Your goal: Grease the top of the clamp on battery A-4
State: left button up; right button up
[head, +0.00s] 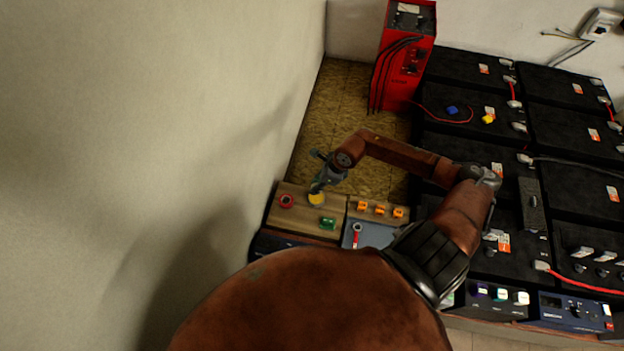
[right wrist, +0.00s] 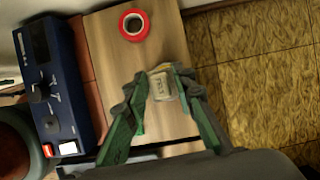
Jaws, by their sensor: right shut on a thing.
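My right gripper (head: 319,188) is at the wooden board (head: 300,222), shut on a small yellow-topped tin (head: 317,199). In the right wrist view the green fingers (right wrist: 160,95) close on both sides of this pale, labelled tin (right wrist: 162,86). I cannot tell whether the tin still touches the board. Black batteries (head: 478,152) stand in rows at the right, with grey clamps (head: 525,158) on their terminals. Their labels are too small to read, so I cannot tell which is A-4. My left gripper is not in view.
A red tape roll (head: 286,201) and a green block (head: 328,223) are on the board. Orange pieces (head: 380,209) and a blue-grey tray (head: 376,236) lie to its right. A red charger (head: 405,55) stands behind. A wall (head: 200,120) is close on the left.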

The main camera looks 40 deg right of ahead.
aim_at(313, 197)
jog(key=shift+w+d+f, duration=0.1)
jog(key=shift+d+f, duration=0.1)
jog(key=shift+f, duration=0.1)
jog(key=shift+f+b, duration=0.55)
notch_tip(313, 197, down, 3)
jog(key=shift+r+b, duration=0.1)
jog(key=shift+b, duration=0.8)
jog(key=shift+f+b, duration=0.5)
jog(key=shift+f, duration=0.15)
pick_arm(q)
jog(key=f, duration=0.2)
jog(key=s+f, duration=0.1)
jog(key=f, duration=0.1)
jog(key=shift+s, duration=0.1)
pick_arm(e)
jog(key=shift+f, duration=0.15)
pick_arm(q)
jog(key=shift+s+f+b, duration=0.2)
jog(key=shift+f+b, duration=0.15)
jog(key=shift+b, duration=0.05)
pick_arm(e)
jog(key=shift+f, duration=0.5)
